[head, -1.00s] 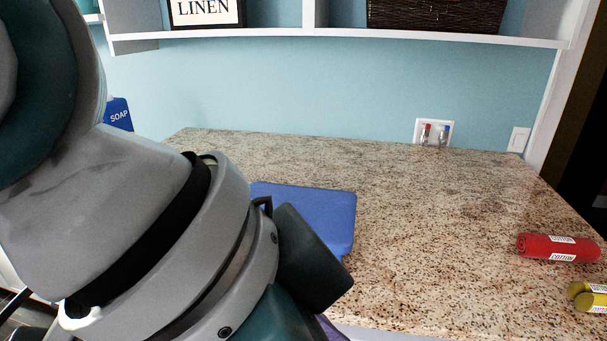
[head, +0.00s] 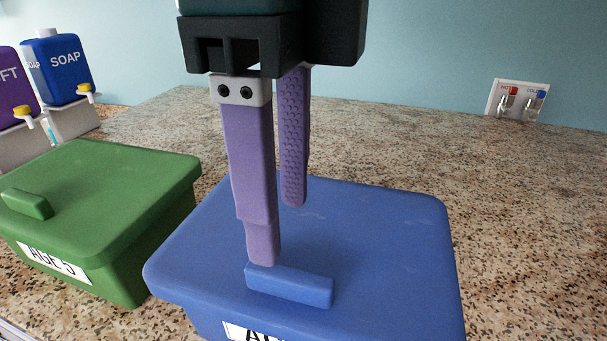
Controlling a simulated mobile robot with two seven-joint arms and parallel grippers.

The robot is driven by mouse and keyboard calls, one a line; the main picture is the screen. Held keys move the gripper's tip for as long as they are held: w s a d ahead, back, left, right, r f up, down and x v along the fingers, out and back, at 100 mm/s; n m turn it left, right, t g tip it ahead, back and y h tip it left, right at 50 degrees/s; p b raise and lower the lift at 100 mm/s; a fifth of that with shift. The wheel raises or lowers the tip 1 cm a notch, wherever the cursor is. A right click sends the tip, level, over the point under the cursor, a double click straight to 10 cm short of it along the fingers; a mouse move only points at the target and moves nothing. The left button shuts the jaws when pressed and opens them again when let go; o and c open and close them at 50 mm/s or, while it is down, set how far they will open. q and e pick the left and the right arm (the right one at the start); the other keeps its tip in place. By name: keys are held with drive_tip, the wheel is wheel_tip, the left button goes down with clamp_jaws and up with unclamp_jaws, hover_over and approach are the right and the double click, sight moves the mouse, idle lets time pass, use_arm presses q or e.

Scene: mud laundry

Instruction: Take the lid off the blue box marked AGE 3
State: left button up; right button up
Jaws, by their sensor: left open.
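The blue box (head: 215,315) stands on the counter at the bottom middle of the head view, its label (head: 255,332) cut off by the frame so that only the start of the lettering shows. Its blue lid (head: 390,235) is on, with a raised bar handle (head: 290,286) near the front. My left gripper (head: 279,232) points down over the lid, open, with two purple fingers apart. The nearer finger's tip overlaps the left end of the handle in the picture; I cannot tell whether it touches. The farther finger is behind the handle. My right gripper is not in view.
A green box (head: 120,190) with its lid on, labelled AGE 5, stands to the left. A blue soap dispenser (head: 60,70) and a purple one (head: 12,85) stand behind it. The granite counter (head: 530,220) is clear on the right.

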sight(289, 274)
use_arm(q)
drive_tip(key=f+p, duration=0.1)
drive_tip(key=f, duration=0.1)
drive_tip(key=f+p, duration=0.1)
drive_tip(key=f, duration=0.2)
drive_tip(key=shift+s+d, duration=0.15)
drive_tip(key=shift+s, duration=0.05)
drive_tip(key=shift+f, duration=0.55)
drive_tip(key=shift+c, duration=0.2)
clamp_jaws()
